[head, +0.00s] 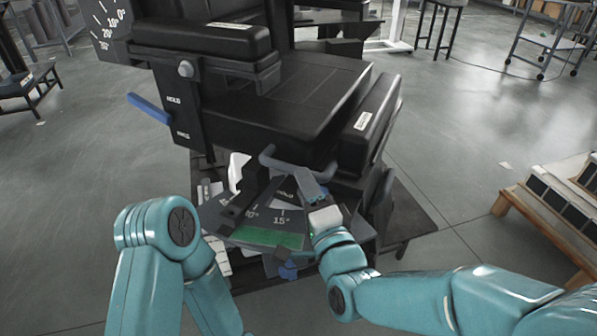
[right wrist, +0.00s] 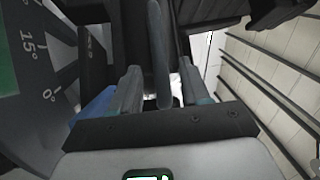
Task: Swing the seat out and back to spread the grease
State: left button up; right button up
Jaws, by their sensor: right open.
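The black padded seat (head: 285,97) fills the middle of the head view, with an armrest pad on each side. A grey-blue bar handle (head: 268,158) sits below its front edge. My right gripper (head: 311,190) is at this handle, fingers pointing up at it. In the right wrist view the open gripper (right wrist: 160,90) has a dark upright bar (right wrist: 160,50) between its two fingers, with gaps beside it. Below the seat is a dark angle scale plate (head: 262,238) with a green band. My left arm is folded at the lower left; its gripper does not show.
A blue lever (head: 150,108) sticks out left, beside HOLD and another label. The dark base platform (head: 412,222) lies under the seat. A wooden rack (head: 545,225) stands at the right, a stool (head: 438,25) and a cart (head: 545,45) behind.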

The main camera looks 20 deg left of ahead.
jog(key=shift+x, duration=2.35)
grip_shut()
jog(key=shift+d, duration=0.1)
